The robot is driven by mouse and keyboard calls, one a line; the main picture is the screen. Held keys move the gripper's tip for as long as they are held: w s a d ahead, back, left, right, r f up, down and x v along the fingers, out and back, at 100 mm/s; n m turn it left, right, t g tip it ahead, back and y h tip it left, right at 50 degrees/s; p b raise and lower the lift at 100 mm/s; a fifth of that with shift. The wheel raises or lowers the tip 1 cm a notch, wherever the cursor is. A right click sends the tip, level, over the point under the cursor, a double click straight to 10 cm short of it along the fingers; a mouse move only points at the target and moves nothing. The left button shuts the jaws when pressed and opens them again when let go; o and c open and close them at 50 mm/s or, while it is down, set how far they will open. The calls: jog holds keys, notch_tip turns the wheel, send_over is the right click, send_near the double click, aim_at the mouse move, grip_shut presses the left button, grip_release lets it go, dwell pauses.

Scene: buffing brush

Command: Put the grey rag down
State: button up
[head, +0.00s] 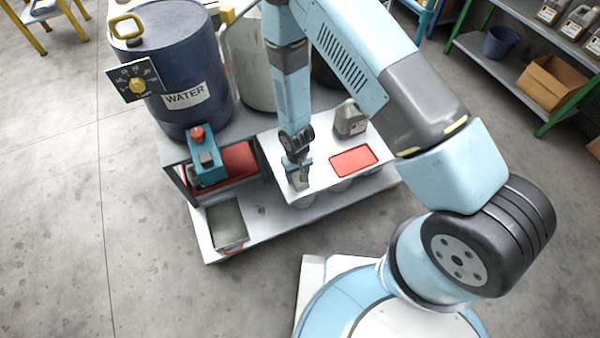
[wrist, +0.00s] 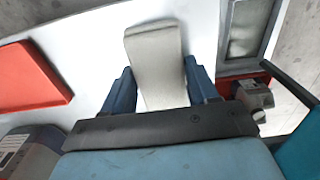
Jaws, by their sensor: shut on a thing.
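My gripper (head: 298,170) is above the white worktop (head: 318,184), left of the red rectangle (head: 354,160). It is shut on the grey rag (wrist: 155,52), a pale, flat, folded-looking piece. In the wrist view the blue fingers of my gripper (wrist: 160,90) stand on either side of it, and the rag extends beyond them. In the head view the rag (head: 301,183) shows only small under the fingers. I cannot tell whether it touches the worktop.
A grey jug (head: 350,118) stands behind the red rectangle. A blue WATER drum (head: 178,75) and a teal device with a red knob (head: 205,158) stand left. A grey tray (head: 227,222) sits on the lower shelf at front left. Some white worktop around my gripper is clear.

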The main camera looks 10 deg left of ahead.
jog(key=o, duration=1.1)
